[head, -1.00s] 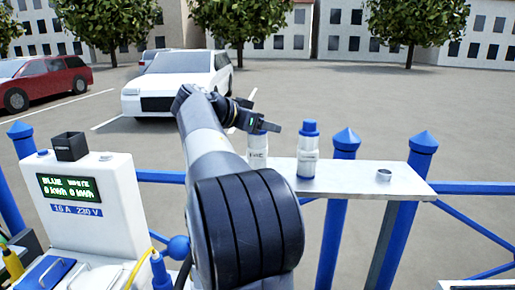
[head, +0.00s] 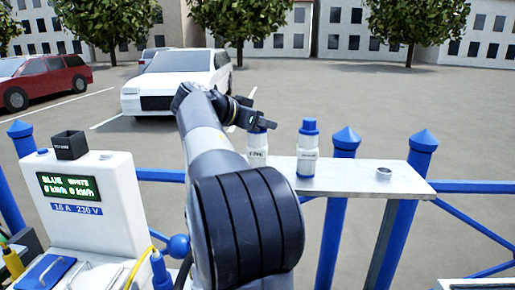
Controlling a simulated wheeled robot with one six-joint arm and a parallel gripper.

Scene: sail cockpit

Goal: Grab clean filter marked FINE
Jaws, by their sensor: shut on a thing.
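A white bottle-shaped filter (head: 257,147) with short dark lettering stands upright at the left end of the grey shelf (head: 345,178). The lettering is too small to read surely. My gripper (head: 256,119) is shut on its top, which the fingers hide. I cannot tell whether its base touches the shelf. A second white filter (head: 307,160) with a blue cap stands upright to the right, apart from my gripper. Its label is too small to read.
A small metal ring (head: 384,174) lies on the shelf's right part. Blue posts (head: 421,160) and rails run beside the shelf. A white power pedestal (head: 90,200) with a green display stands at the left. The shelf between second filter and ring is clear.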

